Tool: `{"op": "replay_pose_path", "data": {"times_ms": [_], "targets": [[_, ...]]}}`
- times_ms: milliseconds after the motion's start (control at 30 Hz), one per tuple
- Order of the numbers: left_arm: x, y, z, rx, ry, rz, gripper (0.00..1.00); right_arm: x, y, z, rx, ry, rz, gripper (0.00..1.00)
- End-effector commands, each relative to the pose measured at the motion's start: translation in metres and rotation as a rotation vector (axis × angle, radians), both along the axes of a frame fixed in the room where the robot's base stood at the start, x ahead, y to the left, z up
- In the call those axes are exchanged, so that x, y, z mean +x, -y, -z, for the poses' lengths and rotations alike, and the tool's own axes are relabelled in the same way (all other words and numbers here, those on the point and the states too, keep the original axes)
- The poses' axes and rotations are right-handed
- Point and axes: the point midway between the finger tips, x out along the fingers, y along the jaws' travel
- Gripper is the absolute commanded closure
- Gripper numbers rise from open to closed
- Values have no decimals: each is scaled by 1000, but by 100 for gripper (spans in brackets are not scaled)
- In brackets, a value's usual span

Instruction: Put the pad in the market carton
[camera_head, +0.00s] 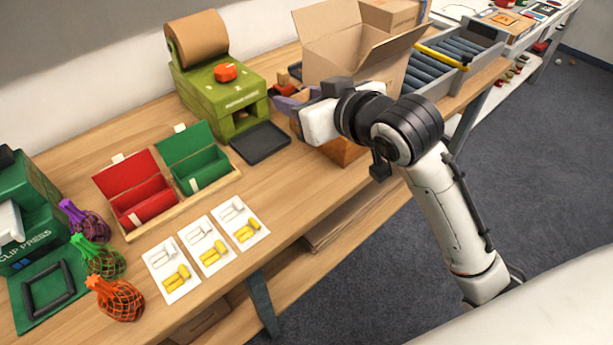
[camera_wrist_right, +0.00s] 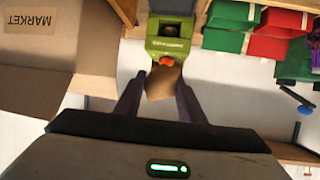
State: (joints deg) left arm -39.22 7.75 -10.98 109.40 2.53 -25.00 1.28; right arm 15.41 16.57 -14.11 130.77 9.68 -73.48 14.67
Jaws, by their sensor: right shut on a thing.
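The market carton (camera_head: 345,48) is an open cardboard box with raised flaps at the back of the bench. In the right wrist view its MARKET label (camera_wrist_right: 30,22) shows at the upper left. My right gripper (camera_head: 287,104) is in front of the carton, to its lower left and outside it. In the right wrist view the dark fingers of this gripper (camera_wrist_right: 162,92) are shut on a brown paper-like pad (camera_wrist_right: 165,82). In the head view the pad is mostly hidden by the gripper. My left gripper is not in view.
A green machine with a paper roll (camera_head: 198,38) stands left of the carton, a black tray (camera_head: 260,143) before it. A roller conveyor (camera_head: 437,70) is to the right. Red (camera_head: 135,190) and green (camera_head: 196,160) boxes, cards and several netted bags lie further left.

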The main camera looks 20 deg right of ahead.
Motion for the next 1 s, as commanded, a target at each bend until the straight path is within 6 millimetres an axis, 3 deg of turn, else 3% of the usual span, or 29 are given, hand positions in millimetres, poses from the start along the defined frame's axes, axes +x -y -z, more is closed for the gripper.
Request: {"op": "replay_pose_path", "data": {"times_ms": [33,200,600,1000], "targets": [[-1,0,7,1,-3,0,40,7,-2,29,-5,-12,-34,85],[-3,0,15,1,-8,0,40,22,-7,85,-1,-7,-118,85],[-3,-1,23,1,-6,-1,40,26,-7,159,2,-1,-145,85],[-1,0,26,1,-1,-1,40,26,-7,204,2,1,-145,85]]}}
